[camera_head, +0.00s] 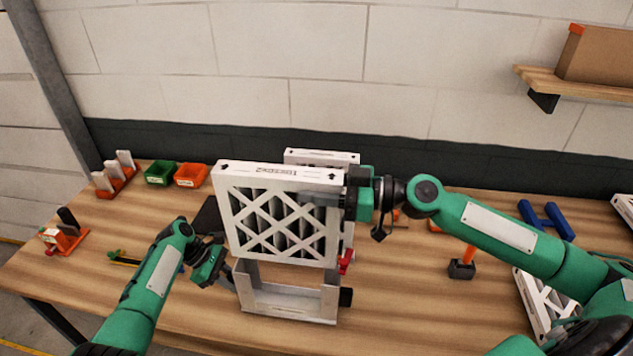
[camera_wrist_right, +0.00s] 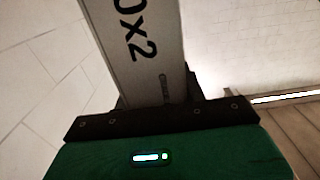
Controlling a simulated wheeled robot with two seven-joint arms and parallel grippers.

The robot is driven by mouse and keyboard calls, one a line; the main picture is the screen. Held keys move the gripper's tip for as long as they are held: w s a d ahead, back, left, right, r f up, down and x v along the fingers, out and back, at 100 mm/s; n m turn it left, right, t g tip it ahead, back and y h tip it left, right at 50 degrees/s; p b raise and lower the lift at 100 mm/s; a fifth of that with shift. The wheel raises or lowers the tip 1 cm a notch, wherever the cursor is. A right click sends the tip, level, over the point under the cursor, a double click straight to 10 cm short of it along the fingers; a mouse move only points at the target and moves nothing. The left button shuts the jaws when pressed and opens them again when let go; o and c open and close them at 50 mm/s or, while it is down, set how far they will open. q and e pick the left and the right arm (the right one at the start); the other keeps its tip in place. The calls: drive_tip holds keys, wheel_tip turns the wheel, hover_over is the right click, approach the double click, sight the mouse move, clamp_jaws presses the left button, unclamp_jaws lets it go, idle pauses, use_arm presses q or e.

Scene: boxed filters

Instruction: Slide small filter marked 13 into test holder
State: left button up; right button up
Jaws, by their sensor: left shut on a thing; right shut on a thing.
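A white-framed filter (camera_head: 283,176) with a lattice face and dark pleats stands upright above the test holder (camera_head: 288,309), a pale open-topped frame on the bench. The filter's lower edge is near the tops of the holder's side walls; I cannot tell whether it is between them. My right gripper (camera_head: 340,199) is shut on the filter's right side. The right wrist view shows the filter's edge (camera_wrist_right: 138,45) with part of its print, "0x2"; no 13 is readable. My left gripper (camera_head: 230,278) is shut on the holder's left wall.
Another white filter (camera_head: 322,157) stands behind the held one. A green bin (camera_head: 160,173) and an orange bin (camera_head: 191,175) are at the back left. More filters (camera_head: 540,305) lie at the right, and a hammer-like tool (camera_head: 463,268) stands between. Bench front right of the holder is clear.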

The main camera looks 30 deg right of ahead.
sight(317, 233)
drive_tip(key=shift+f, duration=2.1)
drive_tip(key=shift+f, duration=2)
drive_tip(key=shift+f, duration=1.9)
